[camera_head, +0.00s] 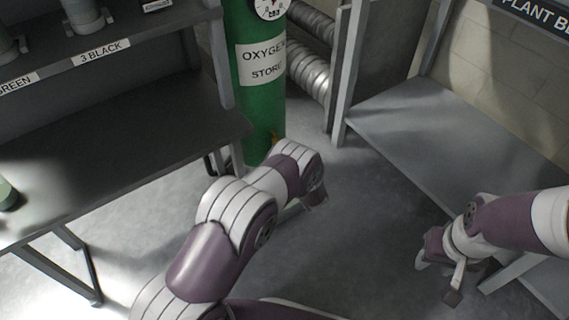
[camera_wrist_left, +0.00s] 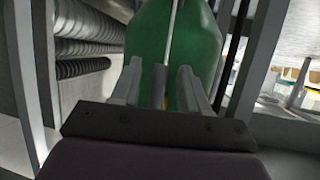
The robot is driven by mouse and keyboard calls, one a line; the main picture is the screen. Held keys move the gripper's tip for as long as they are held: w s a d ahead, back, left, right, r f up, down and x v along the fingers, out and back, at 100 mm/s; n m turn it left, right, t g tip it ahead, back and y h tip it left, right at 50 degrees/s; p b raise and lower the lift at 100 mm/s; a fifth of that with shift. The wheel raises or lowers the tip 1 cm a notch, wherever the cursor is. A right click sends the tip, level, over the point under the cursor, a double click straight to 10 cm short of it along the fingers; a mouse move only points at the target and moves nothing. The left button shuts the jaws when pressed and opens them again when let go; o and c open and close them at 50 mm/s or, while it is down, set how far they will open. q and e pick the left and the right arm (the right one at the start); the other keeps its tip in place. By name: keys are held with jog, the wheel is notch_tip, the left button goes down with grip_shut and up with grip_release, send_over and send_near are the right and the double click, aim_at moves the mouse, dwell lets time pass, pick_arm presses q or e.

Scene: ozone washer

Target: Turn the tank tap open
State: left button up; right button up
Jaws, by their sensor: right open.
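The green oxygen tank (camera_head: 262,105) stands upright at the back centre, with a white label and a round gauge at its top. A small orange-yellow part (camera_head: 275,137), possibly the tap, shows low on its right side. My left gripper (camera_head: 312,198) is in front of the tank's foot, its fingers mostly hidden by the wrist. In the left wrist view its two fingers (camera_wrist_left: 157,76) are apart, pointing at the tank (camera_wrist_left: 175,45). A dark upright piece and a bit of orange show between them; I cannot tell whether they touch. My right gripper (camera_head: 437,280) is open and empty at the lower right.
A dark bench (camera_head: 110,145) stands on the left and a grey bench (camera_head: 455,135) on the right. Ribbed ducts (camera_head: 310,70) run behind the tank, beside an upright post (camera_head: 343,75).

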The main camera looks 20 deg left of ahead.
pick_arm(q)
jog(key=shift+s+d+r, duration=0.2)
jog(key=shift+r, duration=0.05)
jog(key=p+v, duration=0.6)
jog(key=v, duration=0.6)
jog(key=shift+f, duration=0.1)
